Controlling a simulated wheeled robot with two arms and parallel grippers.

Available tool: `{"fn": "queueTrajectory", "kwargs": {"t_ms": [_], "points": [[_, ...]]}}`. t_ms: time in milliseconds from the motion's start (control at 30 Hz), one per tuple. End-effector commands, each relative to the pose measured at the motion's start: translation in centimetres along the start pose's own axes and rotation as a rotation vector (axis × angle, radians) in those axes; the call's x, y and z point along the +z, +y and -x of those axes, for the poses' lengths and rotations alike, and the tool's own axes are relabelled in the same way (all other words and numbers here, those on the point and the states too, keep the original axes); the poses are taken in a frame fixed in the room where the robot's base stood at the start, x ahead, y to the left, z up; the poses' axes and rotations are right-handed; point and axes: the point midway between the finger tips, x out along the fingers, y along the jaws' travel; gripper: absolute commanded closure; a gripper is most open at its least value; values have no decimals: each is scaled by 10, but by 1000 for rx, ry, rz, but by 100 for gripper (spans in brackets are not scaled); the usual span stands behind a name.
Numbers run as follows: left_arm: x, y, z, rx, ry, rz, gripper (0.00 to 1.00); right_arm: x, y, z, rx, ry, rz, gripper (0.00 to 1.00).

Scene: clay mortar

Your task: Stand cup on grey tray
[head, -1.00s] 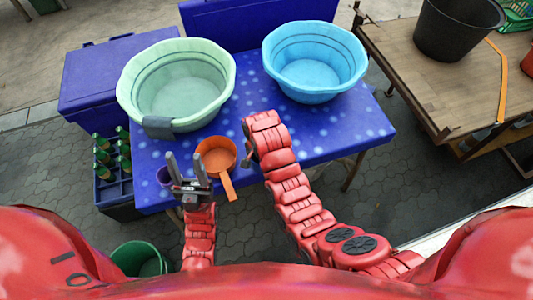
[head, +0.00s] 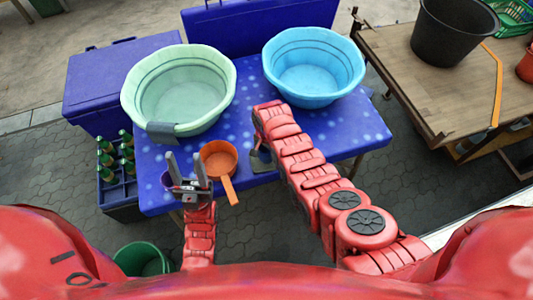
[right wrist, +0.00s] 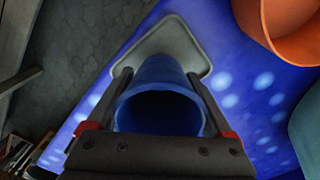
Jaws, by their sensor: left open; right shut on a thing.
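In the right wrist view, my right gripper (right wrist: 158,82) is shut on a blue cup (right wrist: 165,70), one finger on each side. The cup's open mouth faces the camera and its far end overlaps the grey tray (right wrist: 178,36). I cannot tell whether the cup touches the tray. In the head view the tray (head: 262,163) shows partly on the blue table, beneath my right forearm, which hides the right gripper and cup. My left gripper (head: 187,163) is open and empty at the table's front left, fingers pointing away.
An orange pan (head: 219,161) lies between my two arms, its handle over the front edge. A green basin (head: 180,90) and a blue basin (head: 313,70) fill the back. The table's right side (head: 350,130) is clear.

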Motion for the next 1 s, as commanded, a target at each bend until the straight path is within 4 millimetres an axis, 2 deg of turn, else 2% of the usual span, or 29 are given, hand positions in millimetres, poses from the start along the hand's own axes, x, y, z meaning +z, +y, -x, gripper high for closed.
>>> {"fn": "queueTrajectory", "kwargs": {"t_ms": [200,667,700,767,1000], "points": [[0,0,1,0,0,0,50,0,0,-12,0,0,1,70],[1,0,6,0,0,0,50,0,0,-18,-2,1,0,70],[1,0,4,0,-1,0,50,0,0,-17,-1,1,0,10],[1,0,4,0,0,0,50,0,0,-16,-1,1,0,0],[0,0,3,0,0,0,50,0,0,-15,-2,1,0,0]]}}
